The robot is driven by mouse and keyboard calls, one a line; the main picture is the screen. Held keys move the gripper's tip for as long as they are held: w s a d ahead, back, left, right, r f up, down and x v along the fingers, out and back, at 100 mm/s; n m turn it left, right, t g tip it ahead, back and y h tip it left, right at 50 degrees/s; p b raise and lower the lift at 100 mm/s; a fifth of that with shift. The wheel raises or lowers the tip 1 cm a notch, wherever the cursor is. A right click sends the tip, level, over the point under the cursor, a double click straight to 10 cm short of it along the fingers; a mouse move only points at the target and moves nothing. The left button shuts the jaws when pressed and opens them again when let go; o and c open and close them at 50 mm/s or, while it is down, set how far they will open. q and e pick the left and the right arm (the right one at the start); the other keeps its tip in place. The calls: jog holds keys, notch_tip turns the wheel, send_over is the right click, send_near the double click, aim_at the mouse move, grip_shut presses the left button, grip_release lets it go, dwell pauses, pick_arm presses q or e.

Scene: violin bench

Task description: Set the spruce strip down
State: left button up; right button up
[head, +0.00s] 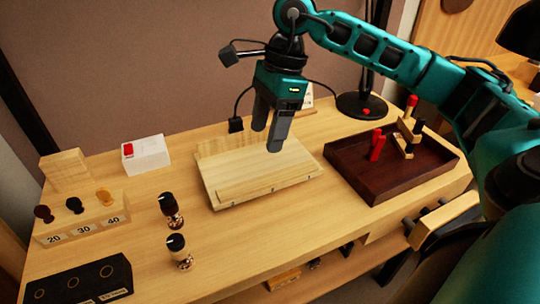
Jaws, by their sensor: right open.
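A pale wooden strip (265,187) lies flat along the front part of a light wooden board (212,197) in the middle of the bench. It appears to rest on the board, and its far side blends into the similar wood. My right gripper (267,141) points down over the back of the board, its two fingers apart with nothing seen between them. I cannot tell how far the fingertips are above the board. My left gripper is not in view.
A dark red tray (352,184) with red and black pieces stands right of the board. A peg block (88,225), a white box (146,155) and two dark-capped bottles (171,211) are on the left. A black case (80,278) lies front left. Bare bench (270,235) shows in front of the board.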

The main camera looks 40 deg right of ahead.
jog(key=a+r+h+p, duration=0.1)
jog(key=h, duration=0.2)
send_over(258, 182)
notch_tip(258, 182, down, 8)
jog(key=shift+r+p, duration=0.2)
jog(key=shift+p, duration=0.25)
notch_tip(258, 182, down, 4)
jog(key=shift+f, duration=0.65)
jog(key=c, duration=0.9)
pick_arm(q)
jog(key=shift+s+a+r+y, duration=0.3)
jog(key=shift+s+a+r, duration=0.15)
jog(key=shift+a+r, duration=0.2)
pick_arm(e)
grip_shut()
jog(key=shift+r, duration=0.1)
pick_arm(q)
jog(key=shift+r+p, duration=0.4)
jog(key=shift+p, duration=0.1)
pick_arm(e)
notch_tip(258, 182, up, 20)
